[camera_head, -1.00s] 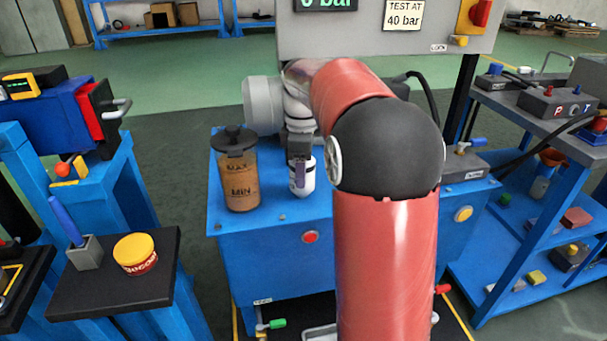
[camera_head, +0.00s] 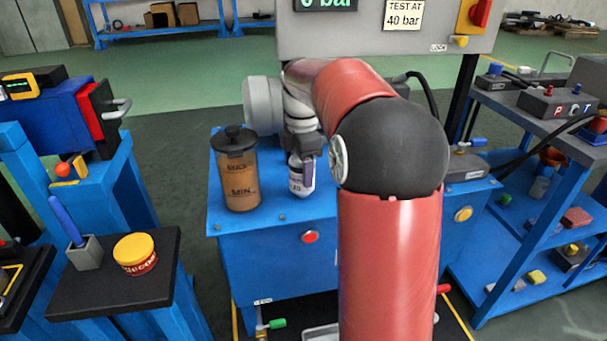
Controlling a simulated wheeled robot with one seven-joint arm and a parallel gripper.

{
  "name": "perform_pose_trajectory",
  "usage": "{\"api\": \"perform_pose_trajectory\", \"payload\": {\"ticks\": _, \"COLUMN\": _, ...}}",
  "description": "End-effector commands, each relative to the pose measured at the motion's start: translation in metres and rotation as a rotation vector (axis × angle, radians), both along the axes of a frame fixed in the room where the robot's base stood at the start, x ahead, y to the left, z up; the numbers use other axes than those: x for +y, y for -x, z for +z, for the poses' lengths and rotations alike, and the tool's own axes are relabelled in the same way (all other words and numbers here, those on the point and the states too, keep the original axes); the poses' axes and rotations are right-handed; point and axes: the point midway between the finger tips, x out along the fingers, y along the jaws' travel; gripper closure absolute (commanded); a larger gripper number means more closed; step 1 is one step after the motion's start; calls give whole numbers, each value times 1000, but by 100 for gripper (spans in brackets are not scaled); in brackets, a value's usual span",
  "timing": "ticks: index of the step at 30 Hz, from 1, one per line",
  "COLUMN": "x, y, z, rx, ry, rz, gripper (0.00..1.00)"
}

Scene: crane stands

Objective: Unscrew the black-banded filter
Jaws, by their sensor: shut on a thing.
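A white filter (camera_head: 299,186) with dark print stands upright on the blue cabinet, right of the oil reservoir. Its upper part is behind my gripper, so I cannot see a black band clearly. My gripper (camera_head: 304,165) points down over the filter, shut on it from above. One purple-grey finger shows along the filter's right front side; the other finger is not clear. My red and black arm covers the area to the right.
A brown oil reservoir (camera_head: 240,180) with a black lid stands close left of the filter. The blue cabinet (camera_head: 262,248) has a red button (camera_head: 310,237). A grey panel (camera_head: 385,27) rises behind. A yellow tub (camera_head: 135,254) sits on the left black shelf.

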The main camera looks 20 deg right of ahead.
Motion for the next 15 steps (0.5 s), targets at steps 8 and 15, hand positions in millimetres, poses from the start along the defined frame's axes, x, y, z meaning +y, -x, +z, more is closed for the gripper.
{"api": "perform_pose_trajectory", "payload": {"ticks": 8, "x": 0, "y": -1, "z": 2, "rx": -6, "ry": 1, "rz": 286, "gripper": 78}}
{"api": "perform_pose_trajectory", "payload": {"ticks": 15, "x": 0, "y": -1, "z": 2, "rx": -5, "ry": 2, "rz": 450, "gripper": 78}}
